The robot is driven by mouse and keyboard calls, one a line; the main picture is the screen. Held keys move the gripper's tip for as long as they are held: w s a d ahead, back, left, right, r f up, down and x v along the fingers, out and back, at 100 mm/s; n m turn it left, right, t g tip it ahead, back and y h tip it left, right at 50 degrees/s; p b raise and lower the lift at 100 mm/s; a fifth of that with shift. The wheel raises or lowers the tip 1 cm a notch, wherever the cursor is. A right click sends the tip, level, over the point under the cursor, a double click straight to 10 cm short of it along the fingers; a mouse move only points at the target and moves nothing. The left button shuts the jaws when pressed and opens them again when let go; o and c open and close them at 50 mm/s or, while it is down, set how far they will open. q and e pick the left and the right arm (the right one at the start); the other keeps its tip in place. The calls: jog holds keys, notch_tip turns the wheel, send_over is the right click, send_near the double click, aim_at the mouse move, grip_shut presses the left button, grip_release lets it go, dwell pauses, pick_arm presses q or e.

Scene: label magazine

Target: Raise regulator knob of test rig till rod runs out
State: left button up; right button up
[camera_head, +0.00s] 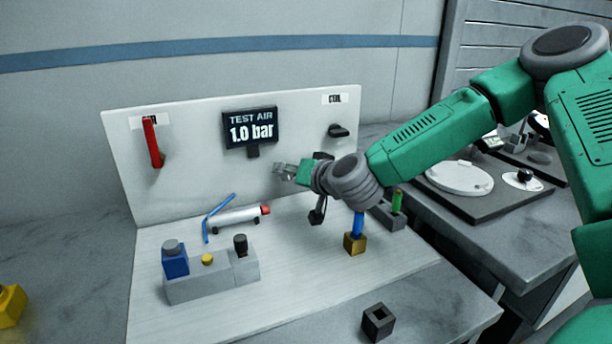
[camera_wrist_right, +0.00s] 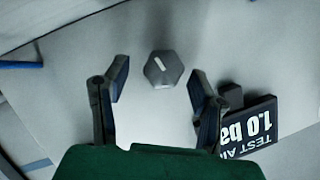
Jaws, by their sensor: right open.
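The regulator knob (camera_wrist_right: 163,69) is dark grey and six-sided, with a white mark on its face. In the right wrist view it sits on the pale panel between the spread fingers of my right gripper (camera_wrist_right: 160,75), with a gap on each side. In the head view my right gripper (camera_head: 284,171) is close to the panel, and I cannot make the knob out there. The display (camera_head: 251,130) reads "TEST AIR 1.0 bar"; it also shows, turned, in the right wrist view (camera_wrist_right: 247,127). A pale cylinder (camera_head: 236,217) with a red end lies on the rig; no extended rod is visible.
A red lever (camera_head: 152,142) and a black knob (camera_head: 339,131) are on the upright panel (camera_head: 200,175). A grey block (camera_head: 205,285) carries a blue block and buttons. A brass block (camera_head: 354,243) with a blue post and a black square holder (camera_head: 378,322) stand nearer.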

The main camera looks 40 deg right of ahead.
jog(key=v, duration=1)
jog(key=shift+s, duration=0.2)
jog(key=shift+d, duration=0.1)
dwell(1.3)
